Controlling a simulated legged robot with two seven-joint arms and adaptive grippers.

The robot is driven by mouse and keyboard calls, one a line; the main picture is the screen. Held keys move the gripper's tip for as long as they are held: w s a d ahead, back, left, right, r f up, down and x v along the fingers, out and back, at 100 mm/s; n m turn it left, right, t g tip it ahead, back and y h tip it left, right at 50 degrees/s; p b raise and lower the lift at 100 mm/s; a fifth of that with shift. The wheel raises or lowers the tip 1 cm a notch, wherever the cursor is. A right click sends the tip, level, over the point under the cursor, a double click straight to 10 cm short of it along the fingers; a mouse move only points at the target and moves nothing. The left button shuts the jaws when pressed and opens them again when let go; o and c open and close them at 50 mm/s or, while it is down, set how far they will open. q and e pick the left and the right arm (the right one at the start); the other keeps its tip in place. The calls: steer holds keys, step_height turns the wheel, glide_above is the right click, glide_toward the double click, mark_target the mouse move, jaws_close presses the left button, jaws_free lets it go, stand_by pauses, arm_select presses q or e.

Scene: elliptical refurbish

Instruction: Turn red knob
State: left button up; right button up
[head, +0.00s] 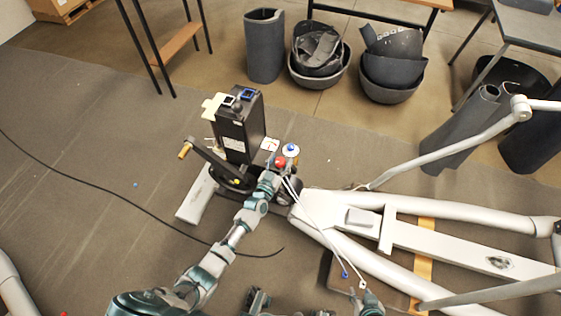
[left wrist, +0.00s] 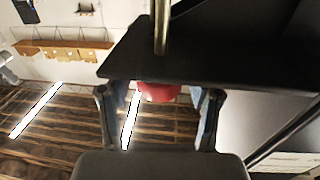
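The red knob (head: 281,162) is on the front side of the dark upright machine housing (head: 238,125) in the head view. My left gripper (head: 273,178) is right at the knob, coming from the lower left. In the left wrist view the red knob (left wrist: 160,92) lies between the two spread fingers of my left gripper (left wrist: 158,98), with a visible gap on each side. A black panel (left wrist: 190,55) hides the knob's upper part.
White frame tubes (head: 450,243) extend to the right. Thin white cables (head: 318,225) with small connectors run down from the housing. A crank arm (head: 210,160) juts out to the left. A black cable (head: 120,200) lies on the mat, which is mostly clear on the left.

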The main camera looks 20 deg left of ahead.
arm_select(q)
steer(key=s+a, duration=0.1)
steer(key=s, duration=1.1)
steer(key=shift+a, duration=0.25)
steer(key=shift+f, duration=0.1)
steer(key=s+d+f+m+g+h+p, duration=0.1)
steer(key=s+d+f+g+p, duration=0.1)
steer(key=s+f+g+p, duration=0.45)
steer(key=s+a+f+g+y+p, duration=0.1)
steer(key=s+f+g, duration=0.4)
steer(key=s, duration=1)
steer(key=s+a+f+g+y+p, duration=0.2)
steer(key=s+f+g, duration=0.2)
steer(key=s+f, duration=0.7)
steer(key=s, duration=0.4)
steer(key=shift+s+g, duration=0.25)
steer(key=shift+g, duration=0.1)
arm_select(e)
steer(key=s+d+f+g, duration=0.1)
steer(key=s+f, duration=0.2)
steer(key=f, duration=0.4)
steer(key=s+f+g, duration=0.2)
steer(key=s+f, duration=0.2)
steer(key=f, duration=0.3)
steer(key=s+d+f+g+h, duration=0.1)
steer(key=s+f+g, duration=0.1)
steer(key=s+f, duration=0.2)
step_height(320, 180, down, 3)
steer(key=shift+d+r, duration=0.1)
steer(key=shift+d, duration=0.2)
